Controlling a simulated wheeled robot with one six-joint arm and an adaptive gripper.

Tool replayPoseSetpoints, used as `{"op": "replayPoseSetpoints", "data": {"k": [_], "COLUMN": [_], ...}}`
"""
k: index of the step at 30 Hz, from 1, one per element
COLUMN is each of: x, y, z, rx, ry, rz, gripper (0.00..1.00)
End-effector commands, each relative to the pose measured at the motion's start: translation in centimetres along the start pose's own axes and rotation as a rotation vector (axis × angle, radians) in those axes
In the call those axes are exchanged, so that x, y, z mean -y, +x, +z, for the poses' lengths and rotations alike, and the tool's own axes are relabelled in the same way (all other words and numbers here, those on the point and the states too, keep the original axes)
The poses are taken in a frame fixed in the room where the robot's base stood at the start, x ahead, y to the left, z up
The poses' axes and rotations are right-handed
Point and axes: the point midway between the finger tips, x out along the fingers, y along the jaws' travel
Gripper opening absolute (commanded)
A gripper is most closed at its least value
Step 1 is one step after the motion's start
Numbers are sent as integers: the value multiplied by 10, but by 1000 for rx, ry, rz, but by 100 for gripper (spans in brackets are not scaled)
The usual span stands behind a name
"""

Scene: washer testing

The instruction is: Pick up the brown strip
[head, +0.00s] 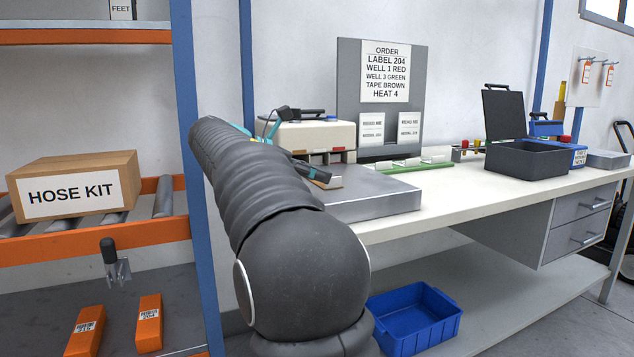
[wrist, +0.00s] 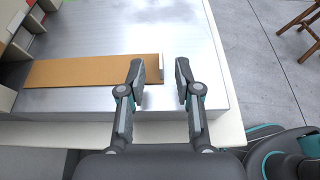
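The brown strip (wrist: 85,71) lies flat on a grey metal plate (wrist: 110,32) in the wrist view. Its right end, with a small white tab, reaches in between the fingers of my gripper (wrist: 159,68). My gripper is open, with a clear gap between the fingers. The left finger overlaps the strip's end in the picture; I cannot tell whether it touches. In the head view my arm hides most of this area, and my gripper (head: 318,174) shows only in part above the plate (head: 370,192).
A cream box with compartments (head: 312,135) stands behind the plate. A grey order board (head: 428,80), a green tray (head: 415,166) and a dark open case (head: 527,160) are on the workbench (head: 470,190). A blue bin (head: 415,318) sits below. A shelf post (head: 190,150) stands left.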

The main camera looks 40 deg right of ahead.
Motion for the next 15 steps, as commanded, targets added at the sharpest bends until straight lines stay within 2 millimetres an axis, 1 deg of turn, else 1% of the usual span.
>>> {"op": "replayPoseSetpoints", "data": {"k": [1,3,6,9,14,15], "x": [1,2,2,1,1,1], "y": [9,20,31,35,35,34], "z": [-3,-3,-2,-2,-1,-1], "rx": [0,0,0,0,0,0], "ry": [1,1,0,-1,-1,-1], "rz": [-3,-3,-3,-1,0,0], "gripper": [33,33,33,33,33,26]}}
